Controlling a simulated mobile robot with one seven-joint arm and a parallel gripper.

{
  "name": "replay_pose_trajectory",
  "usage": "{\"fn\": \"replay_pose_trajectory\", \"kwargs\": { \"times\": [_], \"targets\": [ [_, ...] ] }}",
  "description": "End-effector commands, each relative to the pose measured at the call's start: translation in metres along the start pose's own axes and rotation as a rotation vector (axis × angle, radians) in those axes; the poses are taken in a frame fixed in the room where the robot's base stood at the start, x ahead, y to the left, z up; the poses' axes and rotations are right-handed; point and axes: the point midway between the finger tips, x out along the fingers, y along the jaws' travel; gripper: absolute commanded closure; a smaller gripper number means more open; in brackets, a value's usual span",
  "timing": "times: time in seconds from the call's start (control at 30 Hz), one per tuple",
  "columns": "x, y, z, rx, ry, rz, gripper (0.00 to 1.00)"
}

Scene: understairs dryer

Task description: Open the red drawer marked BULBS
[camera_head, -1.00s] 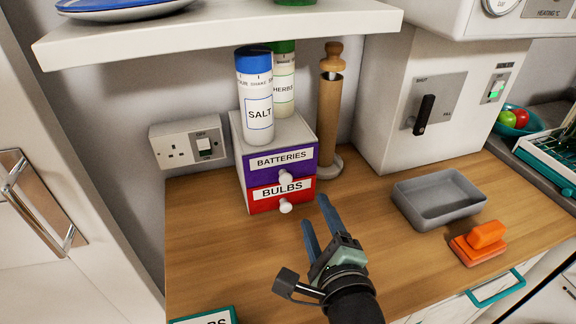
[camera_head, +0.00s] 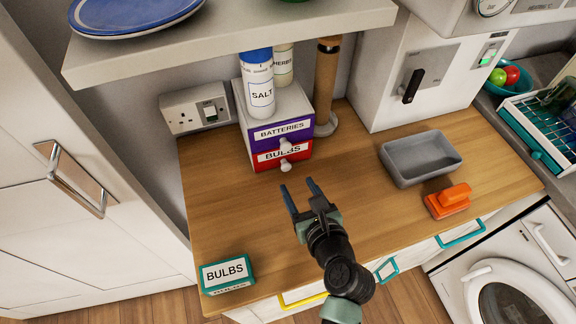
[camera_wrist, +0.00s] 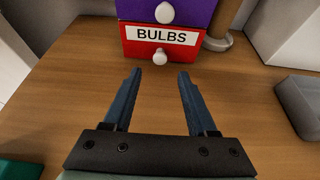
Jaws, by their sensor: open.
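The red drawer marked BULBS (camera_head: 270,159) is the lower drawer of a small white two-drawer unit on the wooden counter, and it is closed. Its white round knob (camera_head: 286,165) faces me; the knob also shows in the wrist view (camera_wrist: 160,57). The purple BATTERIES drawer (camera_head: 270,136) is above it, also shut. My gripper (camera_head: 300,187) is open and empty, a short way in front of the red drawer and apart from the knob. In the wrist view my two blue fingers (camera_wrist: 158,80) point at the drawer, with the knob between their lines, beyond the tips.
Salt (camera_head: 258,88) and herbs shakers stand on the unit, under a shelf (camera_head: 230,42). A wooden post (camera_head: 326,85) is close on its right. A grey tray (camera_head: 418,158) and orange object (camera_head: 448,200) lie right. A green BULBS box (camera_head: 228,274) sits front left.

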Motion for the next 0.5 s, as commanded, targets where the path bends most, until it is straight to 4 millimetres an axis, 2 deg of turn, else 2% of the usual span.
{"fn": "replay_pose_trajectory", "kwargs": {
  "times": [0.03,0.2,0.33,0.5],
  "targets": [
    [0.012,0.0,0.001,-0.002,-0.001,0.002,0.42],
    [0.044,0.0,0.0,-0.003,0.0,0.002,0.42],
    [0.063,0.0,0.0,-0.003,0.0,0.0,0.42],
    [0.078,0.0,0.001,-0.002,-0.001,0.0,0.42]
  ]
}}
